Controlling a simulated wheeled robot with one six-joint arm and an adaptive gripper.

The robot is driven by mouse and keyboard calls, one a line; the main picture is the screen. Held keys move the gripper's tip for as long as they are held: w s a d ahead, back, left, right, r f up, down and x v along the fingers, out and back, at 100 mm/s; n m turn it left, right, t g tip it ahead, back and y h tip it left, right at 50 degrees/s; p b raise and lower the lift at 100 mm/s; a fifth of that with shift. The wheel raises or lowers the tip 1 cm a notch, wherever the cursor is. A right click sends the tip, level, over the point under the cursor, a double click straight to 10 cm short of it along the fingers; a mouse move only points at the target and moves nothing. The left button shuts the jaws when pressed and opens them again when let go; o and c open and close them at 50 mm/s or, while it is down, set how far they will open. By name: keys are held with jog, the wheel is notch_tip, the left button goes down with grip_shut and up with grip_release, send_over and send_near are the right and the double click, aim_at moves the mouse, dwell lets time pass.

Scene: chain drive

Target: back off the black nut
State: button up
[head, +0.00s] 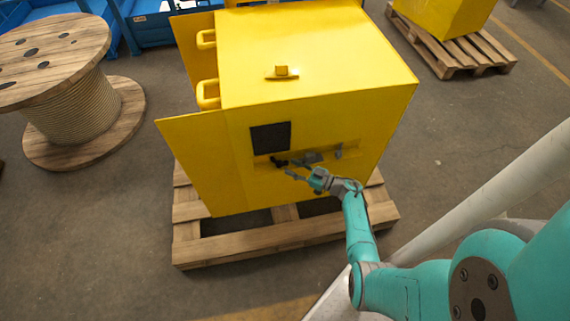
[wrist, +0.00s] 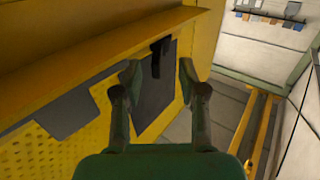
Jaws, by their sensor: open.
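In the head view, a small black part (head: 279,163) shows on the front of the yellow cabinet, just below its dark square panel. It may be the black nut, but it is too small to tell. My gripper (head: 298,170) is in front of the cabinet, just right of that part. In the wrist view, my gripper (wrist: 158,78) is open with nothing seen between its fingers. A black, angular part (wrist: 160,54) stands beyond and between the fingertips, against a dark grey plate (wrist: 153,100). I cannot see whether the fingers touch it.
The yellow cabinet (head: 310,60) stands on a wooden pallet (head: 285,240), with a door open at left. Grey parts (head: 313,157) sit along its recess. In the wrist view, a yellow ledge (wrist: 90,50) runs above the fingers. A wooden cable reel (head: 75,100) stands at left.

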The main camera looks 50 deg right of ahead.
jog(key=v, duration=0.7)
jog(key=shift+s, duration=0.1)
